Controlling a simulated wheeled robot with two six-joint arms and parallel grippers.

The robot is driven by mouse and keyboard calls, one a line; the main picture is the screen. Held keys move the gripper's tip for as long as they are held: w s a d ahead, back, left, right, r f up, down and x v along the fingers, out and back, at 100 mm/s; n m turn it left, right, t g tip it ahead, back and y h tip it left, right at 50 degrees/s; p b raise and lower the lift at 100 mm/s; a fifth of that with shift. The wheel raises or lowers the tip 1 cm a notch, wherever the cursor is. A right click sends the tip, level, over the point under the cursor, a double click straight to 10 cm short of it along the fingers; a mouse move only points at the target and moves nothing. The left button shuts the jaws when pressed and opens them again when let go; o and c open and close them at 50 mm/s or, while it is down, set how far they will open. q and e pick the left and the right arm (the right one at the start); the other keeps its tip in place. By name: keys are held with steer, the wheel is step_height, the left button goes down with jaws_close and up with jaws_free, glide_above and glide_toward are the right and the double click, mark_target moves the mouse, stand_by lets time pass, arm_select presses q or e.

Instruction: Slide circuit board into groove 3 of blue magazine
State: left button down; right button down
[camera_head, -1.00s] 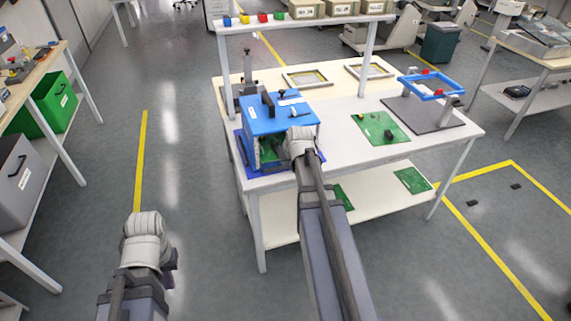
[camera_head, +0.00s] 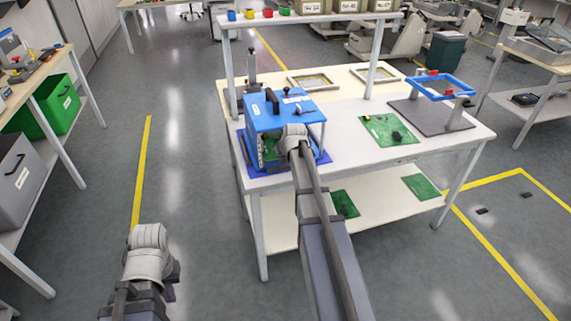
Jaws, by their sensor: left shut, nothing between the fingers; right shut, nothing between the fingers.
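The blue magazine (camera_head: 262,118) stands on a blue mat (camera_head: 252,170) at the left end of the white table, its open side facing me. Green circuit board surface (camera_head: 269,147) shows inside; its groove cannot be made out. My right gripper (camera_head: 293,137) is at the magazine's open front, near its right side. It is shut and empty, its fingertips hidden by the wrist. My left gripper (camera_head: 150,243) is low at the left over the floor, away from the table, shut and empty. Another green board (camera_head: 380,128) lies on the tabletop to the right, with a dark part on it.
A blue frame (camera_head: 442,88) stands on a dark plate (camera_head: 425,116) at the table's right. Grey frames (camera_head: 313,82) lie at the back under a shelf (camera_head: 300,19). Green boards (camera_head: 420,187) lie on the lower shelf. Floor between the left bench (camera_head: 48,75) and table is clear.

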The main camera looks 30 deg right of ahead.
steer(key=w, duration=0.2)
steer(key=w+d, duration=0.1)
steer(key=shift+w, duration=0.4)
steer(key=shift+s, duration=0.1)
steer(key=shift+s+a, duration=0.1)
